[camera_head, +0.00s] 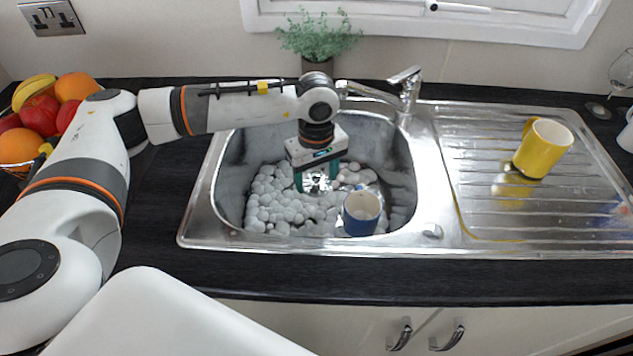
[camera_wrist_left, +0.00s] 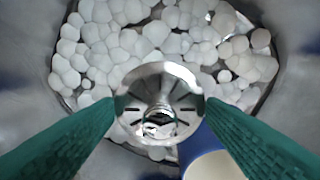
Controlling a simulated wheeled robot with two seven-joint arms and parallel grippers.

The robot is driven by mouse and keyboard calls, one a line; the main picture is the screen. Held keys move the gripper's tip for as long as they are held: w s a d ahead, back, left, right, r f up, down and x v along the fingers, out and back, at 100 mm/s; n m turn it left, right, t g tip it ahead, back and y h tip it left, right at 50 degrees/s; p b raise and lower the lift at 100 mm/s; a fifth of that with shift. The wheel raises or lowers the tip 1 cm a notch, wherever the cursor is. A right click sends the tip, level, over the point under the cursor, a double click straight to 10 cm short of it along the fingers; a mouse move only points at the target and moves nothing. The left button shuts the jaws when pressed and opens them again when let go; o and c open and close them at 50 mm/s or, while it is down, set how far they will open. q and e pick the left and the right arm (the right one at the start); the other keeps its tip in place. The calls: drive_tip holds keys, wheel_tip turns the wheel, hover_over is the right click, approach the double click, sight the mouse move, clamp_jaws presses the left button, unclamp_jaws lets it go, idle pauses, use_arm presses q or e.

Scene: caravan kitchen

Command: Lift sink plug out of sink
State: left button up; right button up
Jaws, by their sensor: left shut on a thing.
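The sink plug (camera_wrist_left: 157,88) is a shiny round metal piece between my left fingers in the left wrist view. In the head view, the plug (camera_head: 318,183) shows small and bright below my left gripper (camera_head: 317,180). My left gripper, with green fingers, points down into the sink (camera_head: 402,165) and is shut on the plug. It also shows in the left wrist view (camera_wrist_left: 160,108). White foam-like balls (camera_head: 285,208) cover much of the sink floor around the plug. I cannot tell whether the plug is clear of the floor. My right gripper is not in view.
A blue mug (camera_head: 360,222) stands in the sink just right of my left gripper. The tap (camera_head: 405,88) is at the sink's back right. A yellow mug (camera_head: 543,148) stands on the draining board (camera_head: 480,190).

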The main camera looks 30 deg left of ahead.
sight(315, 194)
use_arm(q)
drive_tip(key=shift+r, duration=0.1)
drive_tip(key=shift+r+p, duration=0.35)
drive_tip(key=shift+r, duration=0.05)
wheel_tip(315, 194, up, 9)
drive_tip(key=s+d+p, duration=0.1)
drive_tip(key=s+p, duration=0.1)
drive_tip(key=p, duration=0.3)
drive_tip(key=shift+s+d+r, duration=0.15)
drive_tip(key=shift+s+r, duration=0.05)
drive_tip(key=shift+s, duration=0.15)
